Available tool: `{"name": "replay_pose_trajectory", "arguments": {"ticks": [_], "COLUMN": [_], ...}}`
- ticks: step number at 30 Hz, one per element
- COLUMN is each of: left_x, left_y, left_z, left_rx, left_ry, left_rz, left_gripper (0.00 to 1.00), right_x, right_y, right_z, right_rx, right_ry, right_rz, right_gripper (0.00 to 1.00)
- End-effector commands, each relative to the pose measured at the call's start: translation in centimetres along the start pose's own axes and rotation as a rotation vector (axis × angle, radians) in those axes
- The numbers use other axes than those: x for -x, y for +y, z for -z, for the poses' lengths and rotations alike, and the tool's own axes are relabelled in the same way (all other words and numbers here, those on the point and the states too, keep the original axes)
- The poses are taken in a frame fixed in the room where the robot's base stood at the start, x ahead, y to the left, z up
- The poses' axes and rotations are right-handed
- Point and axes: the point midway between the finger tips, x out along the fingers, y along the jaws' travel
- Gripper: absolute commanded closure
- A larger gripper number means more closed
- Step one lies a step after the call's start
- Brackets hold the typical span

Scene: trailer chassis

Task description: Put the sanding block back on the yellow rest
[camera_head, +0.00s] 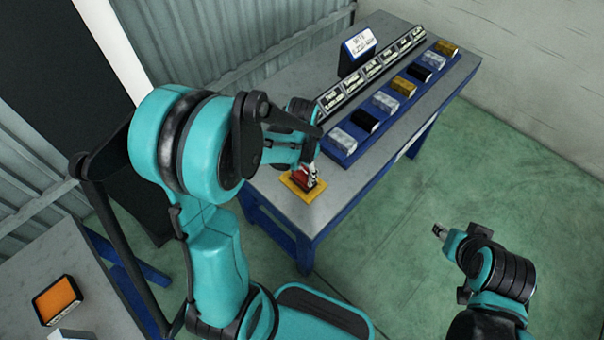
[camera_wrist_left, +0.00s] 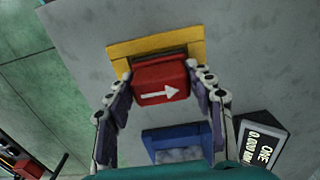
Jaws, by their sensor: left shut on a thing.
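The sanding block is red with a white arrow on top; it shows in the head view (camera_head: 301,181) and in the left wrist view (camera_wrist_left: 160,82). My left gripper (camera_wrist_left: 160,72) is shut on it, one finger on each side. The yellow rest (camera_head: 313,193) lies on the workbench near its front corner. In the left wrist view the yellow rest (camera_wrist_left: 118,54) shows around the block's far side, and the block hides much of it. I cannot tell whether the block touches the rest. My right gripper (camera_head: 440,231) is over the floor, empty, its opening unclear.
On the workbench (camera_head: 340,186), a blue tray (camera_head: 340,140) holds several coloured blocks, close to my left gripper. A row of black label plates (camera_head: 372,70) and a white sign (camera_head: 359,43) stand behind. An orange pad (camera_head: 57,299) lies on another table at lower left.

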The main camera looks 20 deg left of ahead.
Motion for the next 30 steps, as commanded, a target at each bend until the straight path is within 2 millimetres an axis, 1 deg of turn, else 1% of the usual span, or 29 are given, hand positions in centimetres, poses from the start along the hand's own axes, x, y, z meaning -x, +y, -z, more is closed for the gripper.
{"name": "replay_pose_trajectory", "arguments": {"ticks": [5, 9, 10, 11, 12, 23, 26, 29, 30], "left_x": [0.2, -0.2, -0.3, -0.2, -0.2, 0.1, 1.1, 3.1, 4.1], "left_y": [0.0, 0.0, 0.0, 0.0, 0.0, 0.0, 0.0, 0.0, 0.0], "left_z": [0.0, 0.0, 0.0, 0.0, 0.0, 0.0, 0.0, 0.0, 0.0], "left_rx": [0.000, 0.000, 0.000, 0.000, 0.000, 0.000, 0.000, 0.000, 0.000], "left_ry": [0.000, 0.000, 0.000, 0.000, 0.000, 0.000, 0.000, 0.000, 0.000], "left_rz": [0.000, 0.000, 0.000, 0.000, 0.000, 0.000, 0.000, 0.000, 0.000], "left_gripper": [0.70, 0.70, 0.44, 0.36, 0.26, 0.26, 0.26, 0.26, 0.26], "right_x": [0.1, -0.2, -0.2, -0.1, -0.1, 0.1, 0.6, 1.3, 1.6], "right_y": [0.0, 0.0, 0.0, 0.0, 0.0, 0.0, 0.0, 0.0, 0.0], "right_z": [0.1, -0.1, -0.1, -0.1, -0.1, 0.1, 0.4, 0.9, 1.2], "right_rx": [0.000, 0.000, 0.000, 0.000, 0.000, 0.000, 0.000, 0.000, 0.000], "right_ry": [0.000, 0.000, 0.000, 0.000, 0.000, 0.000, 0.000, 0.000, 0.000], "right_rz": [0.000, 0.000, 0.000, 0.000, 0.000, 0.000, 0.000, 0.000, 0.000], "right_gripper": [0.60, 0.60, 0.60, 0.60, 0.60, 0.60, 0.60, 0.60, 0.60]}}
